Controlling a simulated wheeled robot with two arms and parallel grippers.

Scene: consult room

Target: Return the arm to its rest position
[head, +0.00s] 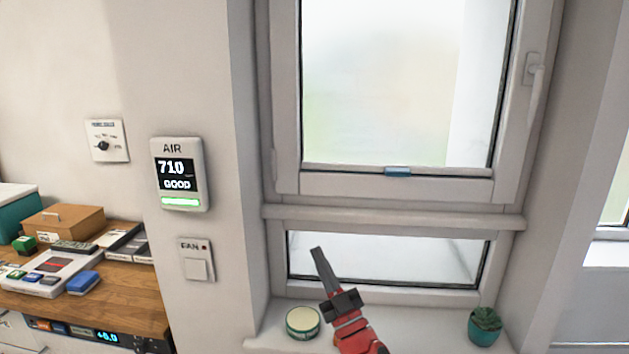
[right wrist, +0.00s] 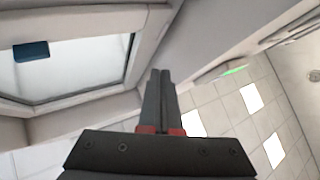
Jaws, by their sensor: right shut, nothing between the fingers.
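My right gripper (head: 317,255) is in front of the lower window pane in the head view, with its red arm coming up from the bottom edge. Its dark fingers point up and are together, with nothing between them. In the right wrist view the closed fingers (right wrist: 160,85) point up past the window frame, with ceiling tiles at the right. The gripper appears apart from the window. My left gripper is not in view.
The window (head: 400,185) has a blue tab (head: 397,172) and a handle (head: 535,80). A round tin (head: 303,322) and a potted succulent (head: 484,326) stand on the sill. An air display (head: 180,174) and fan switch (head: 196,261) are on the wall. A cluttered wooden desk (head: 130,290) is at left.

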